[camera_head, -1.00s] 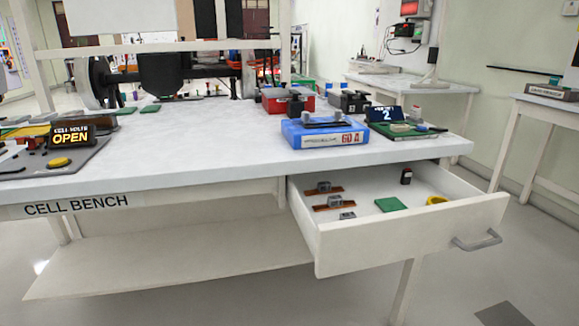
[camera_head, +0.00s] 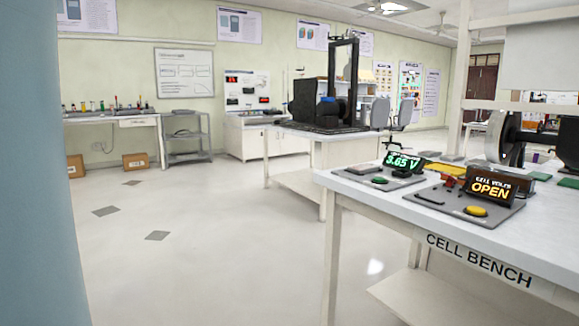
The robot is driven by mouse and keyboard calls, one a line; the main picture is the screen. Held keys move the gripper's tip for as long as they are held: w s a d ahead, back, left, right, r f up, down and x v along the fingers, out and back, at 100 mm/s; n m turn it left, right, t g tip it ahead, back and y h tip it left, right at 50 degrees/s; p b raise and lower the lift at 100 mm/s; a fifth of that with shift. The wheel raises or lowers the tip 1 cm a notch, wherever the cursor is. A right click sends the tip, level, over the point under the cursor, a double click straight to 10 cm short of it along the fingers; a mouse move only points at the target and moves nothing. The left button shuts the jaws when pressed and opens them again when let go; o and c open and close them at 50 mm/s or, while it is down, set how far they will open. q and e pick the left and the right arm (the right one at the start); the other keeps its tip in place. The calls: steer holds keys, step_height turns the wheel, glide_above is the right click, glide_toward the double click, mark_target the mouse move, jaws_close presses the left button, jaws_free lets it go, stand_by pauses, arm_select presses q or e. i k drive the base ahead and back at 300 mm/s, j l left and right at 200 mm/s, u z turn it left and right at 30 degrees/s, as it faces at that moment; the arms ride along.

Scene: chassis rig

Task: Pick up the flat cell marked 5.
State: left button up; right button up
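I cannot make out a flat cell marked 5 in this view. The cell bench (camera_head: 440,213) stands at the right, its front edge lettered CELL BENCH. On its near left end a tester (camera_head: 489,188) reads OPEN, with a yellow round pad (camera_head: 476,211) in front. Beside it another display (camera_head: 402,162) reads 3.65 V, with a green pad (camera_head: 380,180) in front. Whether a cell lies on either tester is too small to tell. The bench's drawer is out of view. Neither gripper shows.
A blue-grey vertical surface (camera_head: 40,160) fills the left edge, very close. Open floor (camera_head: 220,240) spreads across the middle. A second bench (camera_head: 305,130) with a black machine (camera_head: 325,105) stands behind. A grey shelf rack (camera_head: 186,138) and cardboard boxes (camera_head: 136,161) line the far wall.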

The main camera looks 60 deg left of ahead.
mark_target(364, 168)
steer(key=u, duration=1.35)
steer(key=i+l+u, duration=0.2)
steer(key=i+u, duration=0.25)
steer(key=k, duration=0.05)
